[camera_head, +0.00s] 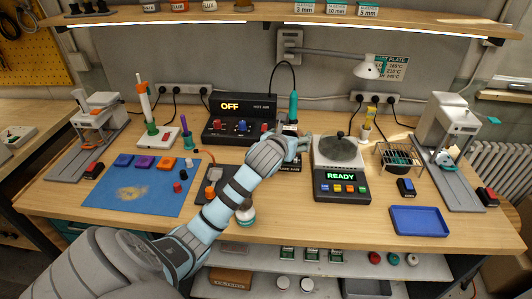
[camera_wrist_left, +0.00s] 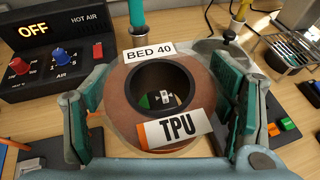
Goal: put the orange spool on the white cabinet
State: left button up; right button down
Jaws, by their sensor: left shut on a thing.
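My left gripper (camera_head: 293,146) is over the bench between the hot air station and the hot plate. It also shows in the left wrist view (camera_wrist_left: 165,112), with its two fingers on either side of a spool. The spool (camera_wrist_left: 118,100) is a brownish ring with an orange patch beside its "TPU" label and a "BED 40" label. Small green and white shapes show through its hole. In the head view the spool is mostly hidden by my gripper, and its height above the bench is hard to tell. I cannot make out a white cabinet. My right gripper is not in view.
The hot air station (camera_head: 238,122) and the hot plate (camera_head: 337,153) flank my gripper. A blue mat (camera_head: 125,193) with small blocks lies left. A blue tray (camera_head: 419,221) and a wire basket (camera_head: 397,158) are right. A shelf (camera_head: 250,16) runs above the bench.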

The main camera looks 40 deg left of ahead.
pick_arm(q)
notch_tip(320, 180, down, 15)
jog(key=b, duration=0.3)
jog(key=shift+f, duration=0.1)
jog(key=o, duration=1.4)
